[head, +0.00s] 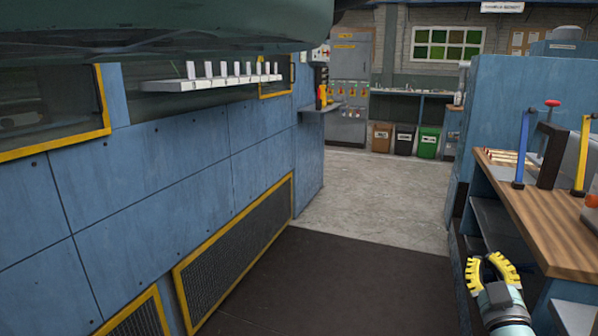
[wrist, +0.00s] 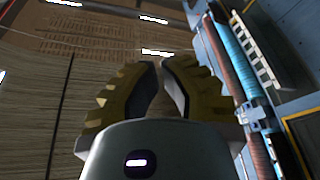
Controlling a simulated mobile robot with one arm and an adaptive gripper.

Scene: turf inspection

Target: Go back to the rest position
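My gripper (head: 484,260), with yellow ribbed fingers on a light teal wrist, is at the lower right of the head view, in front of the wood-topped workbench (head: 560,240). In the wrist view the two fingers (wrist: 159,65) point away from the camera. Their tips are close together with a narrow gap between them. I see no object held between them. The arm behind the wrist is mostly out of the head view.
A blue panelled wall (head: 190,140) with a shelf (head: 210,82) of white pieces runs along the left. Bench tools include a blue upright (head: 522,150) and a yellow one (head: 583,155). Floor (head: 375,200) is clear toward the bins (head: 405,140) and grey cabinet (head: 349,85).

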